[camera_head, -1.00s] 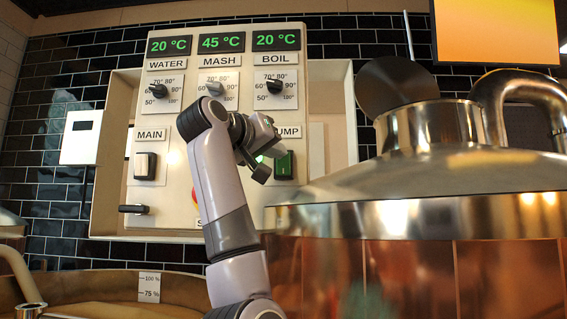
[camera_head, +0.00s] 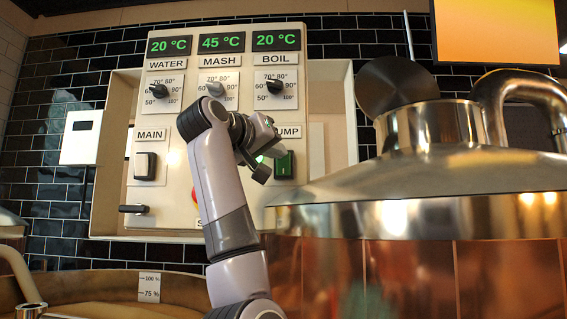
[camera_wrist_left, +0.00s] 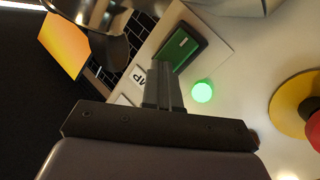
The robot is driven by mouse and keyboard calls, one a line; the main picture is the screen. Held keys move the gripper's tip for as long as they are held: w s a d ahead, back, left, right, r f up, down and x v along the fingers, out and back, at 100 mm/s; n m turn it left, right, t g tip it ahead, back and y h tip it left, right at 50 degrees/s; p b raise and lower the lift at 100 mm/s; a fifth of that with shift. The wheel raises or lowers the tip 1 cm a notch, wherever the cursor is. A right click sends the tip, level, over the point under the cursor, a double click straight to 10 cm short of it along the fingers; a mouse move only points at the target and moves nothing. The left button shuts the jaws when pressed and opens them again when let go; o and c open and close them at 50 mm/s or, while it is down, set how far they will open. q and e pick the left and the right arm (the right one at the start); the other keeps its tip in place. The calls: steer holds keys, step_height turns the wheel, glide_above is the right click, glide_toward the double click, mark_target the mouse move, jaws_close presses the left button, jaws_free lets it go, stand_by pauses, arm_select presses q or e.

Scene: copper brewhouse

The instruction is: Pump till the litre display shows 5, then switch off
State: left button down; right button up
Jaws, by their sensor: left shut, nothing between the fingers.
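The green pump switch (camera_head: 284,165) sits under the PUMP label at the lower right of the white control panel (camera_head: 215,130). It also shows in the wrist view as a green rocker (camera_wrist_left: 182,48) in a dark frame, with a lit green lamp (camera_wrist_left: 202,91) beside it. My left gripper (camera_head: 268,160) is just left of the switch, its fingers shut and empty. In the wrist view the fingertips (camera_wrist_left: 167,80) are close to the rocker; I cannot tell whether they touch it. A white wall box (camera_head: 82,137) at the left has a small dark display; no digits are readable. My right gripper is out of view.
A red button (camera_wrist_left: 314,130) on a yellow disc (camera_wrist_left: 290,103) is on the panel near the gripper. The MAIN switch (camera_head: 145,166) and a black lever (camera_head: 133,209) are at the panel's left. A large copper kettle (camera_head: 420,265) fills the right foreground.

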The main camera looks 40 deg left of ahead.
arm_select(q)
steer(key=shift+w+a, duration=0.25)
steer(key=shift+w, duration=0.05)
stand_by(0.5)
steer(key=s+d+b, duration=0.1)
steer(key=s+d, duration=0.1)
steer(key=s+d+b, duration=0.2)
steer(key=shift+s, duration=0.25)
stand_by(0.3)
steer(key=s+d+b, duration=0.1)
steer(key=s+b, duration=0.1)
steer(key=s, duration=0.5)
steer(key=shift+d, duration=0.15)
